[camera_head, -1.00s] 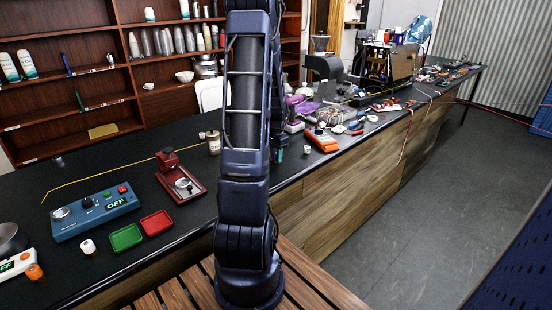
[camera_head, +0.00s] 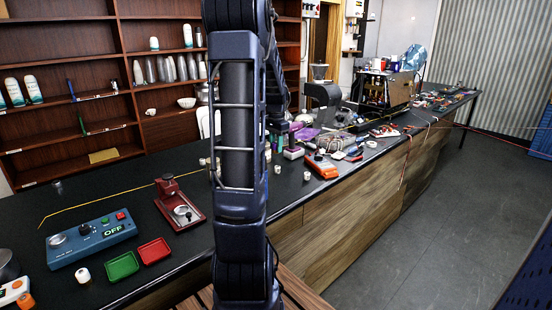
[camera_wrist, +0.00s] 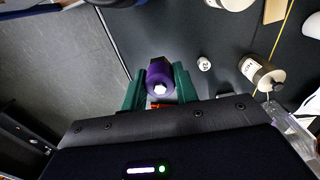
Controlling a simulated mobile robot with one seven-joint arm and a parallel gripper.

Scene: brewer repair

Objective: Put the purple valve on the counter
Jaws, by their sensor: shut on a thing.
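The purple valve (camera_wrist: 159,78) is between the green fingers of my gripper (camera_wrist: 160,88) in the wrist view, with a pale face towards the camera. The fingers are shut on it from both sides. The black counter (camera_wrist: 222,45) lies beneath; I cannot tell whether the valve touches it. In the head view my arm covers the middle of the counter (camera_head: 110,178), and I cannot clearly make out the valve there.
A small white labelled item (camera_wrist: 204,64) and a labelled container (camera_wrist: 259,73) stand right of the valve in the wrist view. The head view shows a blue control box (camera_head: 92,238), green tray (camera_head: 122,266), red tray (camera_head: 154,251) and orange meter (camera_head: 322,167).

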